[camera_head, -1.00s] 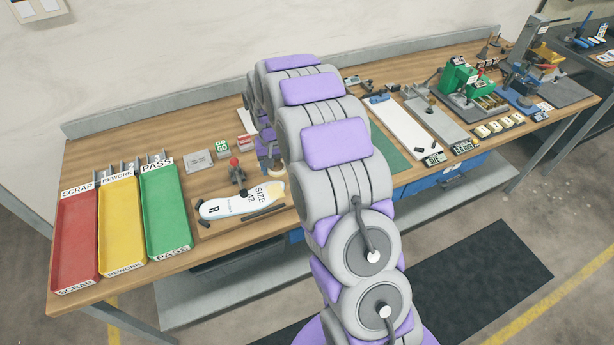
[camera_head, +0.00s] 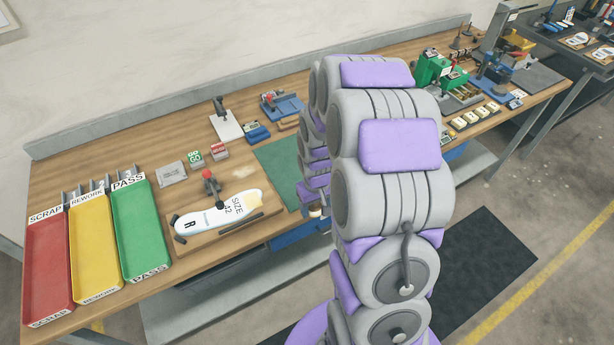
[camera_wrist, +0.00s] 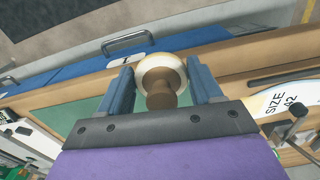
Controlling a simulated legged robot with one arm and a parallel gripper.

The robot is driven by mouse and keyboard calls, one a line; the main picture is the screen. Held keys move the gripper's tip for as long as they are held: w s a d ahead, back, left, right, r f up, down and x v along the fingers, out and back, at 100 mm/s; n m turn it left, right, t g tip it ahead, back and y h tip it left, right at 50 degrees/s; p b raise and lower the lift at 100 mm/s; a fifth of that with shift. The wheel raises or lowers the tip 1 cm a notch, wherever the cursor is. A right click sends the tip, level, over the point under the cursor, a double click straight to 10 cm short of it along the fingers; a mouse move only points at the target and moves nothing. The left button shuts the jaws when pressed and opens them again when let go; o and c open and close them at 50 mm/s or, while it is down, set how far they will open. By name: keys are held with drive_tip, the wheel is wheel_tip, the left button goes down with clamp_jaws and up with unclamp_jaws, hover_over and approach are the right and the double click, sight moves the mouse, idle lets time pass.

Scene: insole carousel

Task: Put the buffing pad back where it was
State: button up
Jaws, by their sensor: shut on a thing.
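The buffing pad (camera_wrist: 162,73) is a round cream pad with a brown wooden knob. In the wrist view my gripper (camera_wrist: 160,88) has its blue fingers on either side of it, shut on it. In the head view a small part of the pad (camera_head: 315,212) shows below my arm, by the front edge of the green mat (camera_head: 272,168). My arm hides most of the gripper there. A pale patch (camera_head: 243,172) marks the bench top between the mat and the insole fixture.
The insole fixture (camera_head: 262,232) holds a white size 42 insole (camera_head: 205,217), with a red-knobbed clamp (camera_head: 209,188) behind. Red, yellow and green trays stand at left. A blue drawer (camera_wrist: 82,62) lies under the bench edge.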

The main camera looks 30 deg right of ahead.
drive_tip(key=w+d, duration=0.1)
drive_tip(key=w, duration=0.3)
drive_tip(key=w+d+f+b, duration=0.1)
drive_tip(key=w+d, duration=0.1)
drive_tip(key=w, duration=0.3)
drive_tip(key=w+d+b, duration=0.1)
drive_tip(key=w, duration=0.4)
drive_tip(key=shift+w+d+f, duration=0.15)
drive_tip(key=shift+d+f, duration=0.15)
drive_tip(key=shift+d, duration=0.05)
drive_tip(key=shift+f+b, duration=0.9)
drive_tip(key=shift+f, duration=0.9)
drive_tip(key=shift+r, duration=0.1)
drive_tip(key=o, duration=0.9)
drive_tip(key=shift+o, duration=0.2)
